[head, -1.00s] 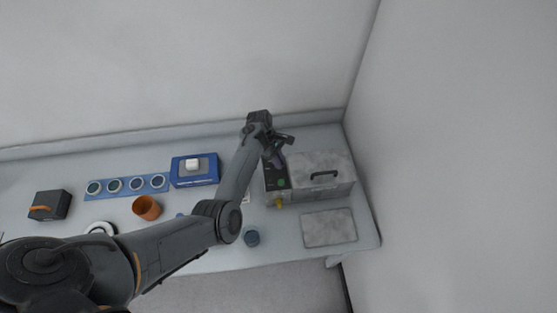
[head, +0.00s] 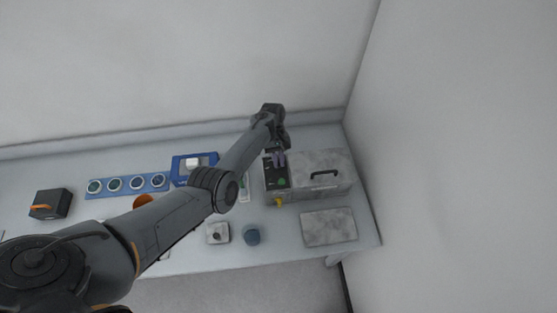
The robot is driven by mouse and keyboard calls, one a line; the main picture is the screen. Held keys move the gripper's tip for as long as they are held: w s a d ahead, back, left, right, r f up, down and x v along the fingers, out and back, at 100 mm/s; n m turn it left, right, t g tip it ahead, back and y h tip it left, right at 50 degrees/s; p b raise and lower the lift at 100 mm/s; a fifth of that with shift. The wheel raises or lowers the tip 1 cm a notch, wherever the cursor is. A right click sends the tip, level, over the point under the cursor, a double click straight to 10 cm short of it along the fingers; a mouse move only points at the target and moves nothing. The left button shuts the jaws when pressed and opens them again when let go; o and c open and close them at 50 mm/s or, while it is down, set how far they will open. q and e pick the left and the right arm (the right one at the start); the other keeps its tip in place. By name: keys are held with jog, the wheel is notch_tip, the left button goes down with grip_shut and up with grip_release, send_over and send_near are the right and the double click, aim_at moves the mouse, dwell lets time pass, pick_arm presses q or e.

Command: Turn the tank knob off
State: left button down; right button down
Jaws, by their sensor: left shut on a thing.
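The tank (head: 335,183) is a grey metal box with a lid and a dark handle, at the right end of the bench. Its black control panel (head: 270,184) is on the left side, with a green spot (head: 282,182) near the front. My left gripper (head: 277,159) points down at the back part of this panel. It is shut on the tank knob, which the fingers largely hide, so I cannot read its setting. My right gripper is not in view.
A yellow tap (head: 279,202) sticks out at the tank's front left. A grey plate (head: 329,227) and a blue cup (head: 252,235) are in front. A blue rack (head: 104,194) of round pieces, a blue box (head: 180,178) and a black box (head: 62,204) stand left.

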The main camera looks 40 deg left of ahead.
pick_arm(q)
jog(key=shift+m, duration=0.6)
jog(key=c, duration=1.1)
grip_release()
jog(key=shift+c, duration=0.2)
jog(key=shift+a+r, duration=0.1)
jog(key=shift+w+r, duration=0.15)
jog(key=shift+r, duration=0.1)
jog(key=b+v, duration=0.1)
jog(key=v, duration=0.9)
jog(key=shift+w, duration=0.2)
